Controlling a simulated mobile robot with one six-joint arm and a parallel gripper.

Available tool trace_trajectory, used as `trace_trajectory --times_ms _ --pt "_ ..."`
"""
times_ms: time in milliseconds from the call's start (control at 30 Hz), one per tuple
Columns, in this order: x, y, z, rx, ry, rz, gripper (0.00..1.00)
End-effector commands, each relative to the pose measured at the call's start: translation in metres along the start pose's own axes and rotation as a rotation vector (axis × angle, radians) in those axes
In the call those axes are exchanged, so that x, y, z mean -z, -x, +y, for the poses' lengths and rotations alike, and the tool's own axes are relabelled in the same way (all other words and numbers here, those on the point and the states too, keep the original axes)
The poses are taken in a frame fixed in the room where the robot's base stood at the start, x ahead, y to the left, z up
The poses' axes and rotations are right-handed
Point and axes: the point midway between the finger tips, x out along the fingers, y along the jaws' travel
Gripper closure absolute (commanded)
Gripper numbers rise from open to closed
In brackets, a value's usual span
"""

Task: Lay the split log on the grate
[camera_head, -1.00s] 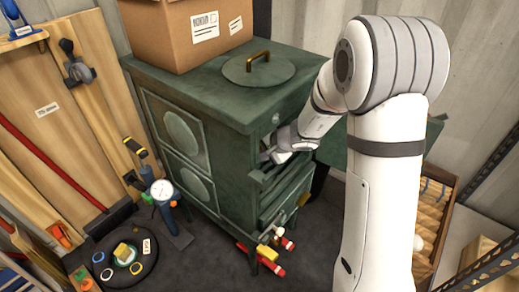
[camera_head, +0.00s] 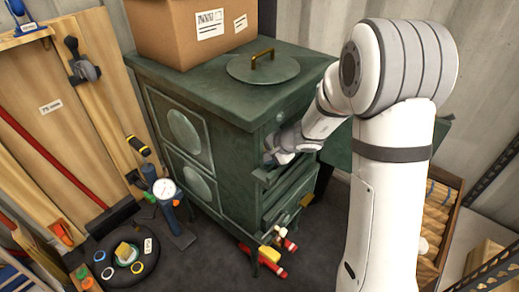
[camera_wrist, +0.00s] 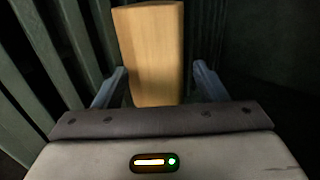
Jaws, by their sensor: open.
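The split log (camera_wrist: 150,55) is a pale tan wooden block in the wrist view. It lies lengthwise between the two spread fingers of my gripper (camera_wrist: 159,84), with a dark gap visible on either side near the fingertips. Dark green bars, apparently the grate (camera_wrist: 75,40), run along the left of the log. I cannot tell whether the log rests on them. In the head view, my gripper (camera_head: 277,153) is at the front opening of the green stove (camera_head: 228,160), partly hidden by its front. The log is not visible there.
A round lid (camera_head: 263,68) and a cardboard box (camera_head: 190,30) are on the stove top. A gauge tool (camera_head: 165,190) and a black tray (camera_head: 128,262) with small parts stand on the floor at left. Red and yellow items (camera_head: 265,258) lie below the stove. A wooden crate (camera_head: 437,215) is at right.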

Motion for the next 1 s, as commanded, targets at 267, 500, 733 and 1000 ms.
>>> trace_trajectory --times_ms 267,500,733,1000 --pt "-0.001 -0.002 0.009 -0.016 -0.006 0.0 0.23" --pt "0.0 0.011 0.008 -0.016 -0.007 0.002 0.23" --pt "0.001 0.051 0.002 -0.009 -0.005 0.003 0.23" --pt "0.001 0.077 0.001 -0.004 -0.001 0.002 0.23"
